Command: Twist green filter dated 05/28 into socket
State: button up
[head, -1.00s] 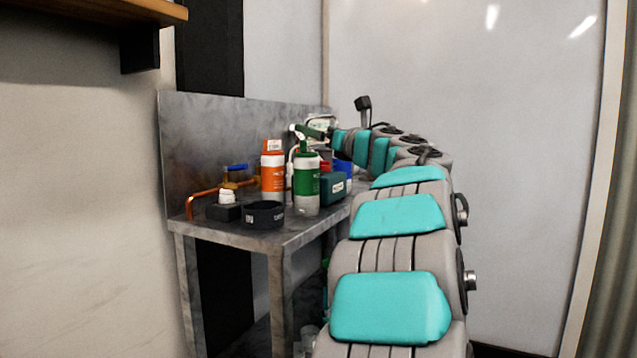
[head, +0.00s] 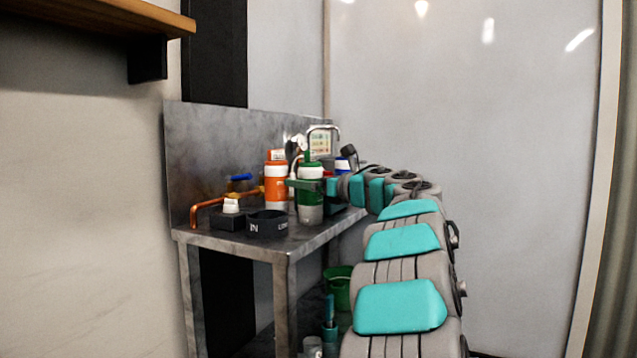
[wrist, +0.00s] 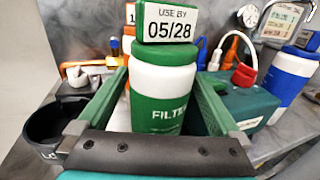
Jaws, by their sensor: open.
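The green filter (head: 311,207) stands upright on the metal bench in the head view, with a white band and a grey lower part. In the wrist view the green filter (wrist: 160,95) carries a tag reading "USE BY 05/28". My gripper (wrist: 158,72) is open, with one green finger on each side of the filter. In the head view my gripper (head: 308,184) is level with the filter's upper body. Whether the fingers touch it cannot be told. The black socket ring (head: 267,226), marked "IN", sits at the bench's front; the wrist view shows it (wrist: 58,128) at left.
An orange filter (head: 276,188) stands just behind and left of the green one. A blue filter (wrist: 290,80) and a dark green box (wrist: 245,102) are at right. A copper pipe (head: 205,204) and a black block with a white knob (head: 231,218) are left of the socket.

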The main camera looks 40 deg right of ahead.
jog(key=shift+w+a, duration=0.1)
jog(key=shift+w, duration=0.8)
grip_shut()
jog(key=shift+c, duration=2.4)
grip_release()
jog(key=c, duration=0.8)
jog(key=shift+r, duration=0.2)
jog(key=shift+r+p, duration=1.85)
jog(key=shift+r, duration=0.5)
